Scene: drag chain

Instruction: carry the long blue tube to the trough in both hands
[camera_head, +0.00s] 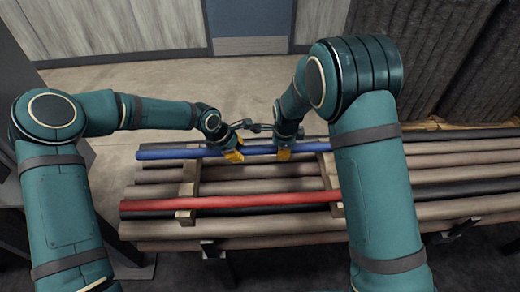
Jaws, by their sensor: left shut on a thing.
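The long blue tube (190,154) lies nearly level across the far side of a stack of brown and grey tubes, its right part passing behind my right arm. My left gripper (233,153), with yellow fingers, is shut on the blue tube near its middle. My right gripper (284,151) is at the tube a little to the right, its yellow fingers touching or very close to it. Whether they are closed is too small to tell. I cannot tell whether the blue tube rests on the stack or is just above it. I cannot make out a trough.
A red tube (230,201) lies nearer me across two wooden crosspieces (188,190). The brown tubes (470,176) extend to the right. Open floor (150,85) lies beyond the stack, before a wall with a grey-blue door (250,25). Dark corrugated panels (455,60) stand at right.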

